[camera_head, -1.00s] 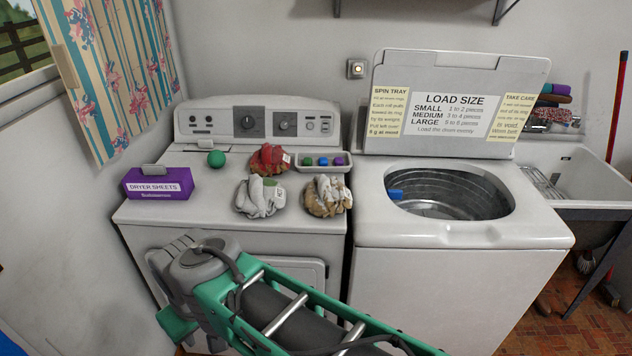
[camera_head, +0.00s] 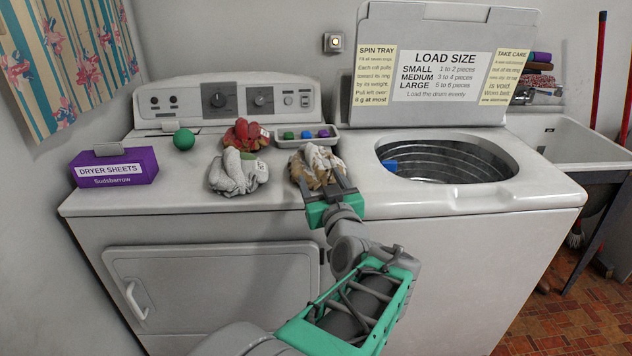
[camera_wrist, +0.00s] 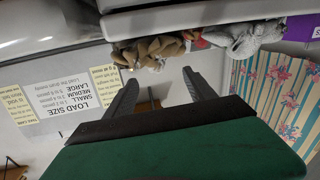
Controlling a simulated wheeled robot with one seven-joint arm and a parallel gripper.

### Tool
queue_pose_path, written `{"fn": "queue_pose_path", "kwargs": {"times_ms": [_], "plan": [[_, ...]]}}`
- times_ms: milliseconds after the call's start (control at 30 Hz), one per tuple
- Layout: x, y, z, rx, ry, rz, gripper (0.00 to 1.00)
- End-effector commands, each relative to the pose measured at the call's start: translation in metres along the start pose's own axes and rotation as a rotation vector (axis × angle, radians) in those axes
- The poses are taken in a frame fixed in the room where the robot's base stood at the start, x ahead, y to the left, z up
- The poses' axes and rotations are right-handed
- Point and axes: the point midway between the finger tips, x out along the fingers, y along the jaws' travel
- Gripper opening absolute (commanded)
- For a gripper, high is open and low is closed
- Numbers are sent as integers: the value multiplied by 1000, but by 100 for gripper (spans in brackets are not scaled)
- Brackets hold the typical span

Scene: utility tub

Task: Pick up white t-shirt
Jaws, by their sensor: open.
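A crumpled white cloth bundle (camera_head: 237,172), which looks like the white t-shirt, lies on the front of the dryer top (camera_head: 130,205). It also shows upside down at the top of the wrist view (camera_wrist: 246,40). My gripper (camera_head: 321,178) is open and empty, at the dryer's front right edge. It is to the right of the white bundle, at a brown-and-white bundle (camera_head: 316,160) whose lower part it partly covers. In the wrist view, the open fingers (camera_wrist: 160,77) stand apart from the brown-and-white bundle (camera_wrist: 150,50), with nothing between them.
A red bundle (camera_head: 246,134), a green ball (camera_head: 184,139), a small tray (camera_head: 286,143) of coloured pieces and a purple dryer-sheets box (camera_head: 114,170) share the dryer top. The open washer (camera_head: 470,202) stands at right, a blue thing (camera_head: 390,166) in its drum.

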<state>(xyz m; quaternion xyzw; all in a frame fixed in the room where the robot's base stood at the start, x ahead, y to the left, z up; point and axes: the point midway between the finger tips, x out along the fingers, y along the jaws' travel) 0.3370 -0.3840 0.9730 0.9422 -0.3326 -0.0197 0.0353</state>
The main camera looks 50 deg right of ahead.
Motion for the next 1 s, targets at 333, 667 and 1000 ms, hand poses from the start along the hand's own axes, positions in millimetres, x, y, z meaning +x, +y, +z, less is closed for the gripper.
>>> {"fn": "queue_pose_path", "kwargs": {"times_ms": [333,667,1000], "plan": [[59,6,-4,2,13,11,64],[108,7,-4,2,12,11,64],[118,8,-4,1,13,15,60]]}}
